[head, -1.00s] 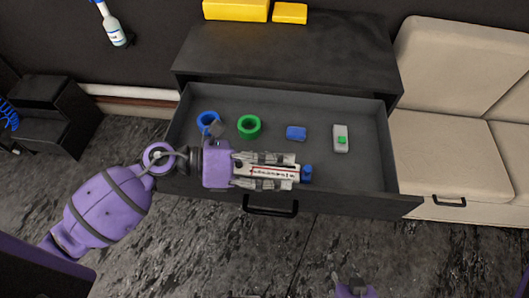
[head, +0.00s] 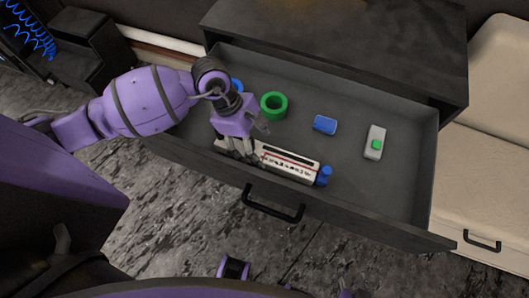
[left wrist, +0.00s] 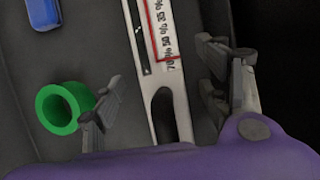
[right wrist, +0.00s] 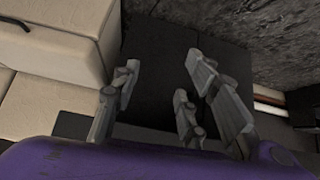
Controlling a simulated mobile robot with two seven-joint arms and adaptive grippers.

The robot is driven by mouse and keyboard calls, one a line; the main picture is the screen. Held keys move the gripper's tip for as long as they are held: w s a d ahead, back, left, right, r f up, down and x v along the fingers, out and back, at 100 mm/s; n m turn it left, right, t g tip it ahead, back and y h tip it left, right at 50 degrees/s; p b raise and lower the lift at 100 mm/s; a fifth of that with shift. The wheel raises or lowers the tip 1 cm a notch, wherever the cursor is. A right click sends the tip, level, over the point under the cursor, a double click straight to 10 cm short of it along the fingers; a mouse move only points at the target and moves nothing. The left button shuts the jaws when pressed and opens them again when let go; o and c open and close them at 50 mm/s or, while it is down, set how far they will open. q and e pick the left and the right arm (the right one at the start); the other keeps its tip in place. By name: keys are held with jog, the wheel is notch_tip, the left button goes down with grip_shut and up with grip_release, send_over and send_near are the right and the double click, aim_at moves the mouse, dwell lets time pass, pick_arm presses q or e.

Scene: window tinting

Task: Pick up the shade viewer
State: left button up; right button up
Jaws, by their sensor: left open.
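The shade viewer (head: 290,163) is a long white strip with a red-outlined window and percentage marks. It lies in the open drawer along the front wall. In the left wrist view the shade viewer (left wrist: 165,60) runs between my fingers, with a slot in its near end. My left gripper (head: 252,145) is open over its left part, a finger on either side; I cannot tell whether they touch it. My right gripper (right wrist: 160,75) is open and empty in the right wrist view, away from the viewer.
The dark drawer (head: 400,205) also holds a green ring (head: 273,106), a blue ring (head: 237,85) partly hidden by my arm, a blue block (head: 325,124) and a grey box with a green button (head: 375,142). A blue piece (head: 324,175) sits at the viewer's right end.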

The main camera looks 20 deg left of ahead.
aim_at(262, 151)
pick_arm(q)
jog(key=x, duration=0.4)
jog(key=shift+f, duration=0.15)
jog(key=c, duration=0.7)
jog(key=shift+w, duration=0.1)
jog(key=c, duration=1)
pick_arm(e)
jog(key=shift+s+d, duration=0.15)
jog(key=shift+s, duration=0.25)
